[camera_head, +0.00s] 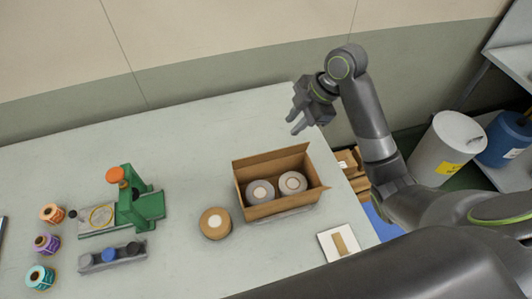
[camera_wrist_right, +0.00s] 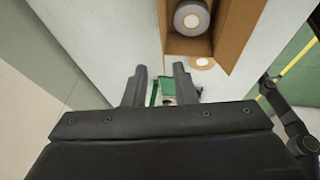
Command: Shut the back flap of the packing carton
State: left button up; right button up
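The open brown packing carton (camera_head: 240,186) stands on the table with two grey rolls (camera_head: 261,191) inside. Its back side (camera_head: 268,160) stands up, with no flap lying over the rolls. Another flap (camera_head: 314,195) sticks outward at the right end. My right gripper (camera_head: 294,125) is above and behind the carton, near the table's back edge, apart from it. In the right wrist view, its fingers (camera_wrist_right: 161,72) are spread with nothing between them. The carton (camera_wrist_right: 236,35) shows there at the upper right. My left gripper is not in view.
A tan-faced roll (camera_head: 215,223) lies left of the carton. A green fixture (camera_head: 148,205) and several small coloured rolls (camera_head: 46,244) are farther left. A white tile with a tan strip (camera_head: 339,243) lies at the front right. The table behind the carton is clear.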

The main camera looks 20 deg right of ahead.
aim_at(266, 157)
jog(key=p+x, duration=0.1)
jog(key=x, duration=1.6)
jog(key=shift+s+a+f+p, duration=0.1)
jog(key=shift+s+f+p, duration=0.15)
jog(key=shift+p, duration=0.15)
jog(key=shift+c, duration=0.3)
jog(key=shift+w, duration=0.1)
grip_shut()
